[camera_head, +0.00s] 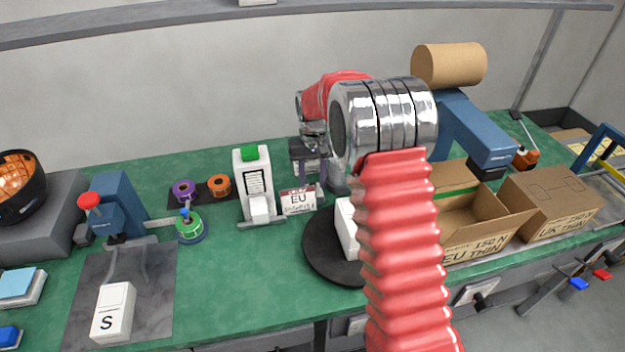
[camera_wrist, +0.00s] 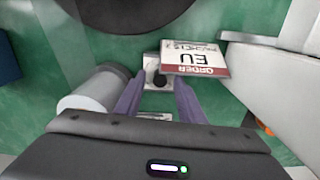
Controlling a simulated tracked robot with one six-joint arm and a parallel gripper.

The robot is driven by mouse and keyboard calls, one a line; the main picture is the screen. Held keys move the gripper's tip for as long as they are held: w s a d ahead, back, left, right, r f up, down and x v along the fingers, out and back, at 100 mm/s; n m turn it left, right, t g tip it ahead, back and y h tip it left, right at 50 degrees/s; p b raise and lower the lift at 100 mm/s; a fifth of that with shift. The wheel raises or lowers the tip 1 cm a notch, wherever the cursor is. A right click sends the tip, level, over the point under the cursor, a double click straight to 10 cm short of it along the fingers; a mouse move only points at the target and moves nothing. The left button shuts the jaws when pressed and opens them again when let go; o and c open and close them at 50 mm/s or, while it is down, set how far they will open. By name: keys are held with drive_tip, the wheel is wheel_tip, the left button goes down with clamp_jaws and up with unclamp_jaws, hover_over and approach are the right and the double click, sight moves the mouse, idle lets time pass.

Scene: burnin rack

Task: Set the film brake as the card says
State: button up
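The order card (camera_head: 298,201) stands on the green bench at the middle, with large "EU" on it and smaller print I cannot read. It also shows in the wrist view (camera_wrist: 195,60), upside down. A grey cylinder (camera_wrist: 92,93) lies left of the fingers. I cannot tell which part is the film brake.
A black round turntable (camera_head: 318,252) carries a white box (camera_head: 347,228). An open carton (camera_head: 470,215) and closed carton (camera_head: 553,200) stand right. A blue stand (camera_head: 475,130) bears a brown roll (camera_head: 449,65). A white green-topped unit (camera_head: 254,182) stands left of the card. Bench front-centre is clear.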

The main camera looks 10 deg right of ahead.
drive_tip(key=shift+c, duration=0.2)
clamp_jaws()
drive_tip(key=shift+m, duration=1.6)
drive_tip(key=shift+o, duration=0.2)
unclamp_jaws()
